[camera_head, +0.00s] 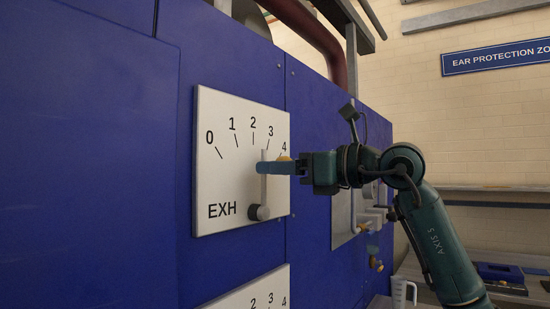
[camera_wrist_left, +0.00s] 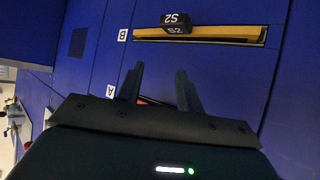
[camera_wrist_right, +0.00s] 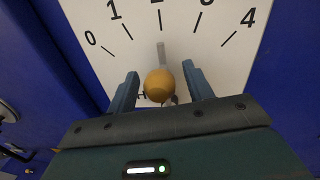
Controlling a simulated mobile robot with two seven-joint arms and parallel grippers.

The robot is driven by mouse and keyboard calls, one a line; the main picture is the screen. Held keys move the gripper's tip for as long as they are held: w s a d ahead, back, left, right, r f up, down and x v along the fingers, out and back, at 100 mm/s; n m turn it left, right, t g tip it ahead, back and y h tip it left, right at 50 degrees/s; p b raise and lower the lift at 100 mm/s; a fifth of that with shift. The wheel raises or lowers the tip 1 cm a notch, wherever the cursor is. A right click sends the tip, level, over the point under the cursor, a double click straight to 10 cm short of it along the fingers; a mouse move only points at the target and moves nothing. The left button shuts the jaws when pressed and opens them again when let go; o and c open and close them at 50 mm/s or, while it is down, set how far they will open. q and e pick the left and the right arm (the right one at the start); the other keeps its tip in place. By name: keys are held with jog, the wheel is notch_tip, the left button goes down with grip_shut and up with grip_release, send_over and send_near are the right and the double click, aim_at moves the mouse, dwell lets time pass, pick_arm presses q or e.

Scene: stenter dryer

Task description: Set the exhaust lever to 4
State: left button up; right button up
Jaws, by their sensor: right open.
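The exhaust lever (camera_head: 264,178) is a pale bar on the white EXH plate (camera_head: 228,180), which is marked 0 to 4. It stands near upright, its tip around the 2 to 3 marks; the exact setting is unclear. Its orange knob (camera_wrist_right: 159,85) sits between the fingers of my right gripper (camera_wrist_right: 160,88). The fingers are open, with a gap on both sides of the knob. In the head view my right gripper (camera_head: 275,167) reaches in from the right, and a finger partly hides the lever. My left gripper (camera_wrist_left: 158,88) is open and empty.
A second marked plate (camera_head: 252,291) is below the EXH plate. In the left wrist view, a yellow bar with a black S2 block (camera_wrist_left: 176,22) is set in a blue panel. Shelves (camera_head: 495,196) stand at the right. A white jug (camera_head: 401,292) is low at the right.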

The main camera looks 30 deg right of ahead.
jog(key=shift+w+a, duration=0.35)
jog(key=shift+w, duration=0.3)
jog(key=shift+c, duration=0.4)
grip_shut()
